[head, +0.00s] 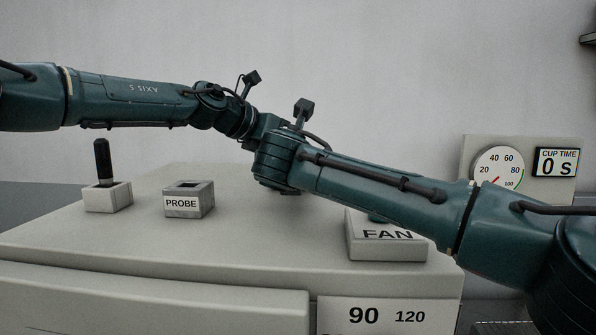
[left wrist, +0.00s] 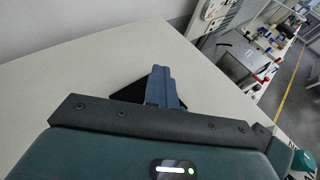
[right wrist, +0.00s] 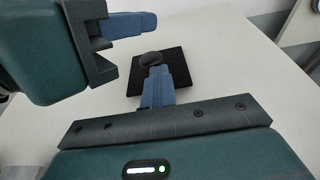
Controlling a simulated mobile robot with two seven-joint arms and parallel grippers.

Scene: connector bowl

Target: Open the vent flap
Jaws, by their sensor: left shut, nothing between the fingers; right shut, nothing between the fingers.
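The vent flap appears to be the black square plate with a round dark knob (right wrist: 170,68) lying on the pale top in the right wrist view. Part of a black plate (left wrist: 128,92) also shows behind the fingers in the left wrist view. My right gripper (right wrist: 155,70) is shut and empty, its blue fingers overlapping the plate and knob in the picture; I cannot tell if they touch. My left gripper (left wrist: 160,70) is shut and empty; it also shows at the upper left of the right wrist view (right wrist: 150,22), beside the plate. In the head view my crossing arms hide the plate and both fingertips.
A box with a black handle (head: 104,165) and a PROBE holder (head: 188,200) stand on the left of the machine top. A FAN box (head: 388,240) sits at the right, partly behind my right arm. A dial (head: 499,166) and a CUP TIME display (head: 556,162) are at the back right.

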